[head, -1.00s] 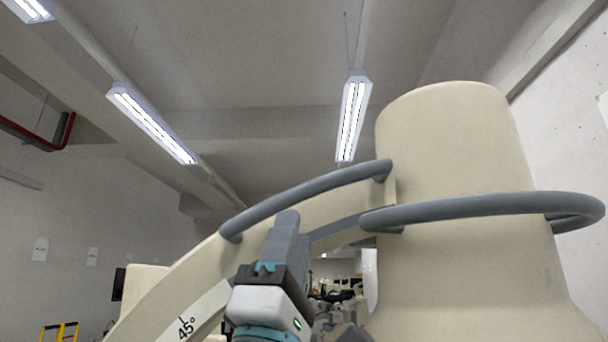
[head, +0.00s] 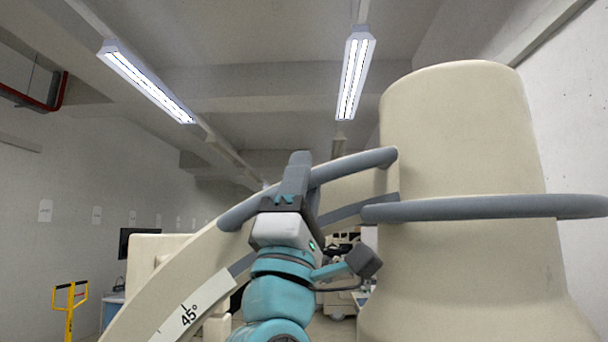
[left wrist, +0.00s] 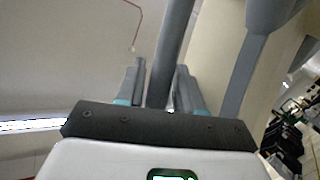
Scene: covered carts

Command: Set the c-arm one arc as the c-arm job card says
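The c-arm's cream arc (head: 170,268) curves up from the lower left to the large cream housing (head: 455,130) at right. A white scale strip on it reads 45° (head: 188,314). A grey handle bar (head: 350,167) runs along the arc, and a grey ring rail (head: 470,207) goes round the housing. My left gripper (head: 297,172) is raised at the handle bar. In the left wrist view, a grey bar (left wrist: 172,50) runs between its two fingers (left wrist: 160,88), with narrow gaps beside it. My right gripper and a readable job card are not in view.
A yellow stand (head: 69,305) and a dark monitor (head: 130,243) are at the left. Small papers (head: 45,210) hang on the left wall. Equipment shows behind the arc, partly hidden. Ceiling lamps (head: 355,75) hang well above the arm.

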